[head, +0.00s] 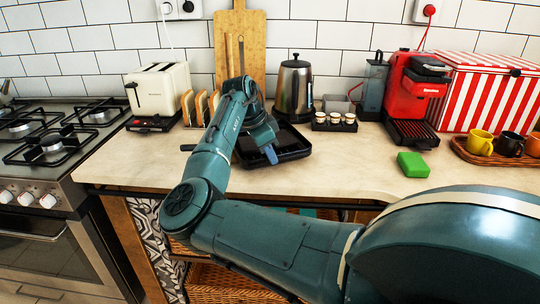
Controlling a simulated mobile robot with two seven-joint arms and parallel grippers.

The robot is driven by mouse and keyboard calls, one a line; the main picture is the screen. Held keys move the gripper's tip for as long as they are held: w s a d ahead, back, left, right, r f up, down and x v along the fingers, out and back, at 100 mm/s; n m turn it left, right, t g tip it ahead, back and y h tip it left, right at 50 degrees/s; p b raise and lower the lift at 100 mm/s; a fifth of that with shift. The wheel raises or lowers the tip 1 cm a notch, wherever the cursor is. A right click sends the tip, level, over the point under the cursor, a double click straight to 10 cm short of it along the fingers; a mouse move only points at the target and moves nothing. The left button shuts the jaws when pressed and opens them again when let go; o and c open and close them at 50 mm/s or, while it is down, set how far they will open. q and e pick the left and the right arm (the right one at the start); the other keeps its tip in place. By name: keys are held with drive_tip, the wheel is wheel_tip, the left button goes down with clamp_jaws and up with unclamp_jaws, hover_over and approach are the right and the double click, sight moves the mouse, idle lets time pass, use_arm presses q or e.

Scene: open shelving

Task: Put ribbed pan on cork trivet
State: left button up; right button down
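The ribbed pan (295,150) is a black square pan on the counter, in front of the kettle. A dark bar, perhaps its handle, shows left of my forearm. My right gripper (268,154) points down over the pan, and the arm covers the pan's left part. I cannot tell whether its fingers are open or shut, or whether they touch the pan. I cannot make out a cork trivet in this view. My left gripper is not in view.
A toaster (160,90), toast rack, kettle (294,88) and cups line the back. A red coffee machine (410,85), striped box (485,92) and mug tray (490,156) stand right. A green sponge (412,164) lies near the front. A gas stove (55,130) is left.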

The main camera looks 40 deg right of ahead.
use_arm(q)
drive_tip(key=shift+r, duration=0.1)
use_arm(e)
drive_tip(key=c, duration=2)
unclamp_jaws()
drive_tip(key=shift+f, duration=0.15)
drive_tip(key=shift+c, duration=0.2)
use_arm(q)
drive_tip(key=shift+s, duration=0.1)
use_arm(e)
drive_tip(key=o, duration=0.4)
use_arm(q)
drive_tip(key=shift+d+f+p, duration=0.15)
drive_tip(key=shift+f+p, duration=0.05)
drive_tip(key=shift+p, duration=0.3)
use_arm(e)
drive_tip(key=v, duration=1.2)
drive_tip(key=shift+s+a, duration=0.1)
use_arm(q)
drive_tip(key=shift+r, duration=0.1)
